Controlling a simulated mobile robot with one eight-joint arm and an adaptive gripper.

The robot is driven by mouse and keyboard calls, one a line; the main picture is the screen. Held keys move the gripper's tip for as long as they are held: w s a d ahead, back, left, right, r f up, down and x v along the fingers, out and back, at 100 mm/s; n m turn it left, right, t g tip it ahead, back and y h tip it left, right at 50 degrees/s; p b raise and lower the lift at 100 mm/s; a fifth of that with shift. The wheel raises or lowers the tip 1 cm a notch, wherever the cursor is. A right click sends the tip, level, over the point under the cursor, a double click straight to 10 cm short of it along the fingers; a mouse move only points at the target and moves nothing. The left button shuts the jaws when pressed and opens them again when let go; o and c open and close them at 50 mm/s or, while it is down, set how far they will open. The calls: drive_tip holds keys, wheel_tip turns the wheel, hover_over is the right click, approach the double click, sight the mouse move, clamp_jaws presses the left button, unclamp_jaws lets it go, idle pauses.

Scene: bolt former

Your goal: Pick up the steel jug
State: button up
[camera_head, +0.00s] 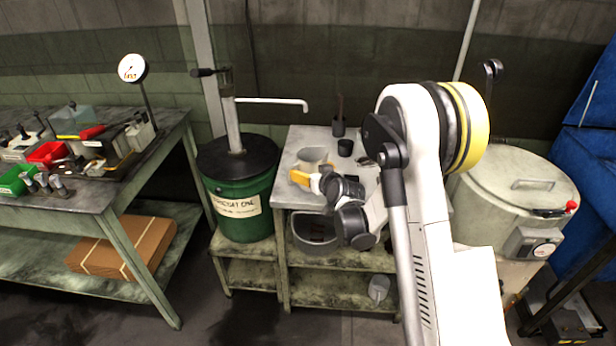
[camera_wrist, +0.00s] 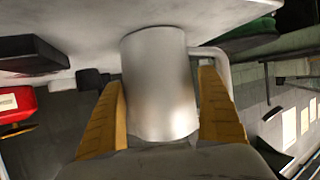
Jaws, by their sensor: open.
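The steel jug (camera_wrist: 158,75) is a plain grey cylinder with a handle (camera_wrist: 212,62) on its right side in the wrist view. In the head view the jug (camera_head: 311,156) stands upright on the small grey table, partly hidden by my gripper (camera_head: 312,174). My gripper's two yellow fingers are open, one on each side of the jug's body. In the wrist view a narrow gap shows at the left finger. The right finger is close to the handle, and I cannot tell whether it touches.
The small table (camera_head: 300,140) also bears a dark cup (camera_head: 345,147) and a dark holder (camera_head: 339,127). A green drum (camera_head: 240,205) with a pump spout stands at its left. A large lidded pot (camera_head: 520,180) is at the right. A cluttered workbench (camera_head: 90,195) is at far left.

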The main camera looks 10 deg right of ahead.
drive_tip(key=c, duration=1.1)
drive_tip(key=shift+r, duration=0.15)
